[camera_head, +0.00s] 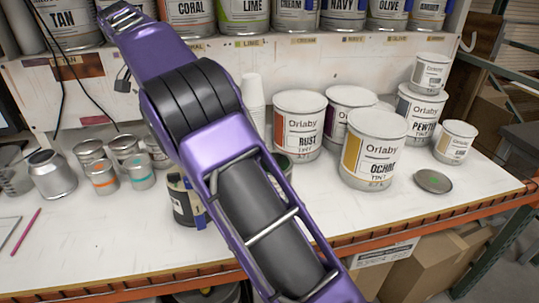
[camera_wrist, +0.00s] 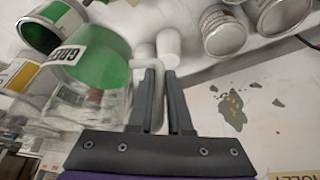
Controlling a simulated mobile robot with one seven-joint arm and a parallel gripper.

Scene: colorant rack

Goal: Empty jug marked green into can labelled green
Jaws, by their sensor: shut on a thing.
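In the wrist view, my gripper (camera_wrist: 160,78) is shut on the handle of a clear jug (camera_wrist: 98,102). The jug holds green liquid and bears a white label, partly cut off, that starts with "GRE". A can with a green band (camera_wrist: 64,14) is at the top left of the wrist view, close to the jug's green end. Its mouth looks dark and open. I cannot tell whether liquid is flowing. In the head view, my arm hides the gripper and the jug. Only a sliver of a green-marked can (camera_head: 284,162) shows beside my arm.
Rust (camera_head: 299,125), Ochre (camera_head: 372,150) and Pewter (camera_head: 416,117) cans stand right of my arm. Small tins (camera_head: 101,178) and a dark can (camera_head: 186,202) stand left. A loaded shelf (camera_head: 330,50) is behind.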

